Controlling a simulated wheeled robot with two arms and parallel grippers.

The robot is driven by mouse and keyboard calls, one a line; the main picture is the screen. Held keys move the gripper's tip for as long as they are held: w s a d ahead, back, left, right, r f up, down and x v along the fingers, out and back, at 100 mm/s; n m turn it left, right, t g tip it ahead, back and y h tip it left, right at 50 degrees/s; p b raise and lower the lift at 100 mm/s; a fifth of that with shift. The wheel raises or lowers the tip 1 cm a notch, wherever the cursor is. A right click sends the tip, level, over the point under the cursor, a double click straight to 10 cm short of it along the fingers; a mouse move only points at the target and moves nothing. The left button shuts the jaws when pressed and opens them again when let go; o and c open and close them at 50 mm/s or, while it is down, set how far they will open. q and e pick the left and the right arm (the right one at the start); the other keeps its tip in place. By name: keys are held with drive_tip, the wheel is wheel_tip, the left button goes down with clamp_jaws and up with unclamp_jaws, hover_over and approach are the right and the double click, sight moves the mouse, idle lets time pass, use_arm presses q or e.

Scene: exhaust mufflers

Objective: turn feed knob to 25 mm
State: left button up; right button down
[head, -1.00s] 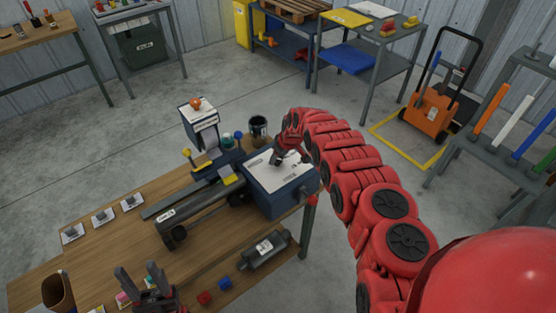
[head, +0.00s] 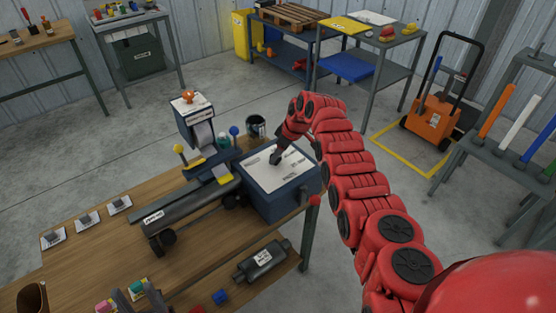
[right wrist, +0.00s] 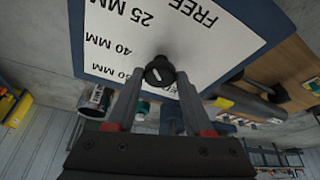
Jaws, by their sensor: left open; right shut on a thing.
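The feed knob (right wrist: 160,71) is a small black round knob with a short white mark. It sits on a white dial plate (right wrist: 190,45) printed FREE, 25 MM and 40 MM, with a further label partly hidden; the lettering appears upside down. I cannot tell which label the mark points to. The plate is on top of a dark blue box (head: 285,200) at the machine's right end. My right gripper (head: 277,158) is shut on the knob, one finger on each side.
The bench (head: 100,255) holds the machine's bar, labelled cards (head: 85,220), a dark muffler (head: 262,260) and coloured blocks. A dark can (head: 256,126) stands behind the blue box. An orange cart (head: 428,118) stands on the floor at right.

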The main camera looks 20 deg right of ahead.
idle(0.3)
drive_tip(key=shift+c, duration=1.5)
unclamp_jaws()
drive_tip(key=shift+d+r+b, duration=0.15)
drive_tip(key=shift+r+b, duration=0.2)
drive_tip(key=shift+r, duration=0.1)
drive_tip(key=b+v, duration=0.3)
drive_tip(key=v, duration=1.3)
drive_tip(key=shift+s+r, duration=0.1)
